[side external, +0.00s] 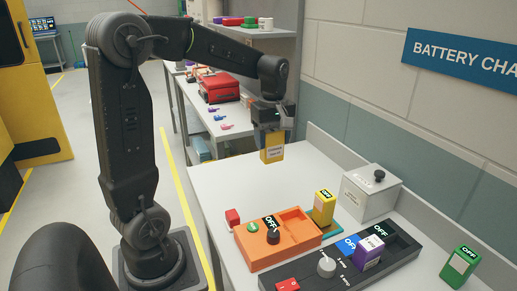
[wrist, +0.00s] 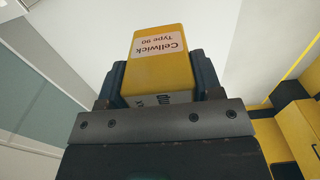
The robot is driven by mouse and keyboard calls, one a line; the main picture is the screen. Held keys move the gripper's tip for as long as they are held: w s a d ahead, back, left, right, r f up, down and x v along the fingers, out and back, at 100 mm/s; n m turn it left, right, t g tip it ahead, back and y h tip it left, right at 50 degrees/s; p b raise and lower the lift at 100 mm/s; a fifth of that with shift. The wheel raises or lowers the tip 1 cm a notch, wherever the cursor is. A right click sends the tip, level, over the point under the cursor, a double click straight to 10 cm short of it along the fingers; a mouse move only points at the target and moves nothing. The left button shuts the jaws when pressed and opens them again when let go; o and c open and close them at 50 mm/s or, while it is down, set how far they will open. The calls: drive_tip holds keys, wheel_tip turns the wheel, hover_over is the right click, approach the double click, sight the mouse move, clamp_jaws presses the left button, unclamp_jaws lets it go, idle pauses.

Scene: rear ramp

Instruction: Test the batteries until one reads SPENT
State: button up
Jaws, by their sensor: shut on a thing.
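My gripper (side external: 271,124) is shut on a yellow battery (side external: 272,148) and holds it in the air above the table. In the wrist view the yellow battery (wrist: 160,60) sits between the fingers, labelled "Cellwick Type 90". A purple battery (side external: 369,253) stands in the black unit (side external: 325,280), beside a blue part (side external: 348,246). The orange unit (side external: 285,254) has a dark knob (side external: 273,236), an OFF display and an empty recess.
A grey box (side external: 370,192) with a black knob stands against the back ledge. The black unit has a dial (side external: 326,266) and a red switch (side external: 287,285).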

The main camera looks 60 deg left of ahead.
drive_tip(key=w+d+r, duration=0.1)
drive_tip(key=w+d, duration=0.4)
drive_tip(key=w, duration=0.3)
drive_tip(key=w+d+f, duration=0.1)
drive_tip(key=w+d, duration=0.5)
drive_tip(key=d, duration=0.5)
drive_tip(key=w+d+f, duration=0.1)
drive_tip(key=w+d, duration=0.6)
drive_tip(key=d, duration=0.5)
drive_tip(key=shift+s+d+f, duration=0.1)
drive_tip(key=shift+f, duration=3.8)
drive_tip(key=shift+s+f, duration=0.1)
drive_tip(key=shift+f, duration=3.75)
drive_tip(key=shift+f, duration=0.3)
drive_tip(key=o, duration=1.3)
